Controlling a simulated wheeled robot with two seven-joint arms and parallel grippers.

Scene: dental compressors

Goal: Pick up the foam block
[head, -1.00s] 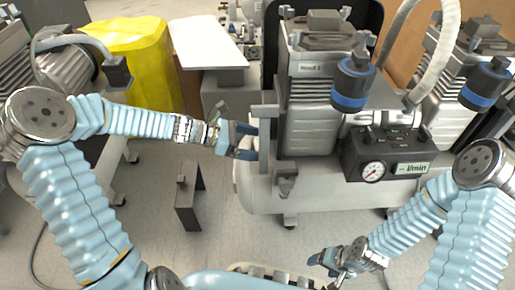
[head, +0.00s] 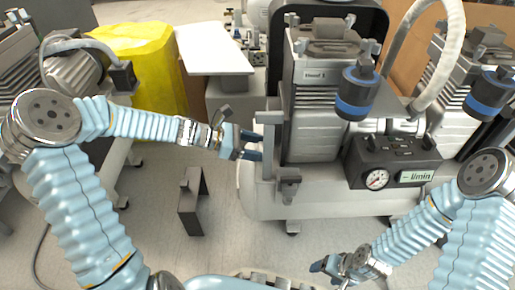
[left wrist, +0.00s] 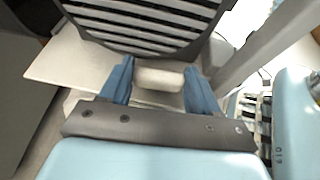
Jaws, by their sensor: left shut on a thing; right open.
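The foam block (left wrist: 160,78) is a small off-white block in the left wrist view, between the two blue fingers of my left gripper (left wrist: 160,85). The fingers are shut on it from both sides. My right gripper (head: 330,268) is open and empty, low in the head view in front of the compressor.
The compressor (head: 330,120) with its white tank (head: 330,205) and gauge panel (head: 392,165) stands just right of my left gripper. A grey bracket stand (head: 192,205) is on the floor.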

